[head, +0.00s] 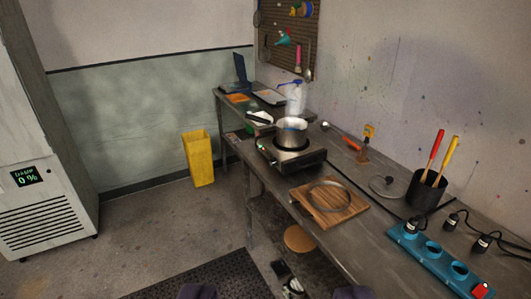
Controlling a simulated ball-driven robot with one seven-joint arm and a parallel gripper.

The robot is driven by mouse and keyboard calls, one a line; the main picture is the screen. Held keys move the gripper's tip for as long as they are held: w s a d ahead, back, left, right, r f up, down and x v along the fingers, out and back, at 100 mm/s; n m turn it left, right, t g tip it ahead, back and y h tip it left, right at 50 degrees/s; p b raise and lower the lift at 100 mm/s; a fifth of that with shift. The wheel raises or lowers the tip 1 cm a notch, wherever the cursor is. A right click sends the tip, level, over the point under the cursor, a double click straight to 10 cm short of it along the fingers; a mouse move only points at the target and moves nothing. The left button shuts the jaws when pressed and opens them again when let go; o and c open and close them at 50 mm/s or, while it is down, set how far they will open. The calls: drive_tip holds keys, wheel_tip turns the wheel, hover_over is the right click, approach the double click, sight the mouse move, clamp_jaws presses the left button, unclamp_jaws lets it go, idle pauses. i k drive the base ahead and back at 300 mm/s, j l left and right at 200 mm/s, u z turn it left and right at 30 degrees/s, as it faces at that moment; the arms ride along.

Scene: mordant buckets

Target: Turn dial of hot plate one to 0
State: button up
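A dark hot plate (308,159) stands on the workbench in the middle of the view. A metal pot (293,138) sits on top of it. The hot plate's front panel (266,152) faces left and shows small red and green spots. The dial and its setting are too small to make out. Only one hot plate is clearly visible, and I cannot read a number on it. My gripper (275,292) shows only as two dark purple fingertips at the bottom edge, wide apart. It is open and empty, well short of the hot plate.
On the workbench (375,225) are a wooden board (328,204) with a metal ring, a black holder (426,193) with red and yellow handles, and a blue power strip (435,262). A yellow bin (199,158) and a grey cabinet (40,150) stand left.

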sight(273, 162)
drive_tip(key=i+j, duration=0.25)
drive_tip(key=i, duration=0.25)
drive_tip(key=i+j+u, duration=0.1)
drive_tip(key=i+j, duration=0.15)
drive_tip(key=i, duration=0.3)
drive_tip(key=i+j, duration=0.2)
drive_tip(key=i, duration=0.3)
drive_tip(key=i+j+u, duration=0.1)
drive_tip(key=i, duration=0.45)
drive_tip(key=i+j, duration=0.25)
drive_tip(key=i, duration=0.25)
